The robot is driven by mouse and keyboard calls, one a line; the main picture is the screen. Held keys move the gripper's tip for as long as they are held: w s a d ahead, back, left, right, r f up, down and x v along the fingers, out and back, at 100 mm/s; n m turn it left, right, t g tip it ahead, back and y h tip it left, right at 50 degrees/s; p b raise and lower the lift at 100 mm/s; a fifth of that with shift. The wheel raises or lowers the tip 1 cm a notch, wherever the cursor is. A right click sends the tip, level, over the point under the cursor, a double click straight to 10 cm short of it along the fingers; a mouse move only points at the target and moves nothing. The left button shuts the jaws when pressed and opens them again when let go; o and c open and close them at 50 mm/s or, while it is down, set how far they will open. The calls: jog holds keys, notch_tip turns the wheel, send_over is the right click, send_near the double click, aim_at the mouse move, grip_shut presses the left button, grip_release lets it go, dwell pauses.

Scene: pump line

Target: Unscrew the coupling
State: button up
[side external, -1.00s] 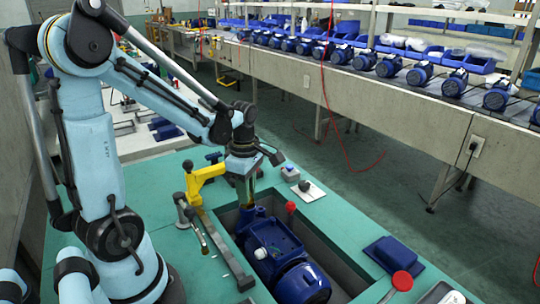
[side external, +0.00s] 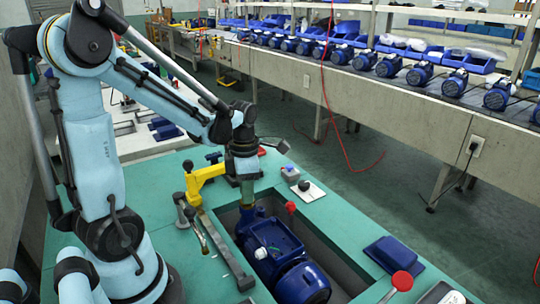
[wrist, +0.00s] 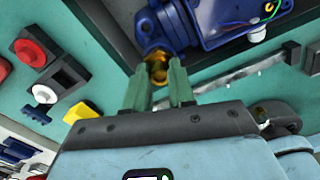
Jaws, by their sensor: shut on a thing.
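The brass coupling (wrist: 157,71) sits at the end of the blue pump (wrist: 205,22) in the wrist view. My gripper (wrist: 160,82) has its two green fingers on either side of the coupling and is shut on it. In the side external view my gripper (side external: 247,200) points down at the far end of the blue pump (side external: 275,245), which lies in a recess in the green bench. The coupling is mostly hidden there by the fingers. I cannot see its thread.
A yellow clamp (side external: 207,178) stands left of my gripper, with a grey bar (side external: 228,250) along the recess. A red knob (side external: 291,207) rises beside the recess.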

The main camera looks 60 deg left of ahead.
jog(key=n, duration=0.7)
jog(key=o, duration=0.7)
jog(key=shift+r, duration=0.1)
jog(key=shift+r, duration=2.2)
